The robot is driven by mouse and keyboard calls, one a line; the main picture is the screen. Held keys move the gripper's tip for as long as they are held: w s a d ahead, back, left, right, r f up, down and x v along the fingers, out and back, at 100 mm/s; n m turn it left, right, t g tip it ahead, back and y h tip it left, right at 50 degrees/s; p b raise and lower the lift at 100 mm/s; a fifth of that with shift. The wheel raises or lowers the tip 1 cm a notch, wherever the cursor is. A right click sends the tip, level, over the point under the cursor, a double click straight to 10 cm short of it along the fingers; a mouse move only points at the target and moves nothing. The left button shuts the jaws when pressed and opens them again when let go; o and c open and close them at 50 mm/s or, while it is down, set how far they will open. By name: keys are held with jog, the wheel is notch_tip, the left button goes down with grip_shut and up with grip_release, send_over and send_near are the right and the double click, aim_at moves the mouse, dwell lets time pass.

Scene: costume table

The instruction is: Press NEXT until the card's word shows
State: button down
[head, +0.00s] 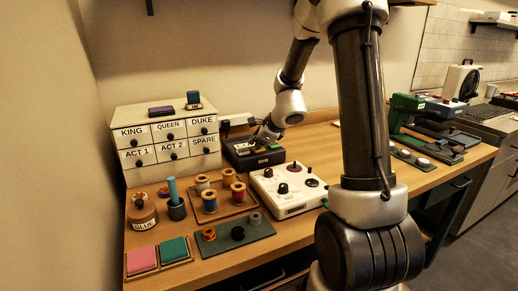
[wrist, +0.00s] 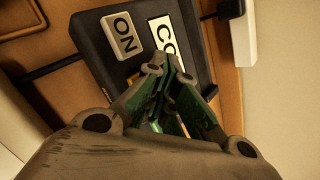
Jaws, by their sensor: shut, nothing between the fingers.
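A black box (head: 240,157) stands on the table just right of the drawer cabinet. In the wrist view the black box (wrist: 100,50) bears a pale raised tile (wrist: 122,35) reading ON and a white panel (wrist: 165,38) whose visible letters are CO; my fingers cover the rest. My gripper (head: 262,138) is over the box, pointing down. I cannot make out a NEXT button or a separate word card.
The drawer cabinet (head: 165,128) stands left of the box. A white control box (head: 289,207) with knobs is close in front of it. Thread spools (head: 209,203) on a tray and a glue pot (head: 142,213) stand at front left. A green machine (head: 425,120) is at right.

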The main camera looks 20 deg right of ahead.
aim_at(257, 149)
jog(key=shift+r, duration=0.85)
jog(key=shift+r, duration=0.1)
notch_tip(257, 149, up, 5)
jog(key=shift+f, duration=0.1)
dwell(0.4)
dwell(1.1)
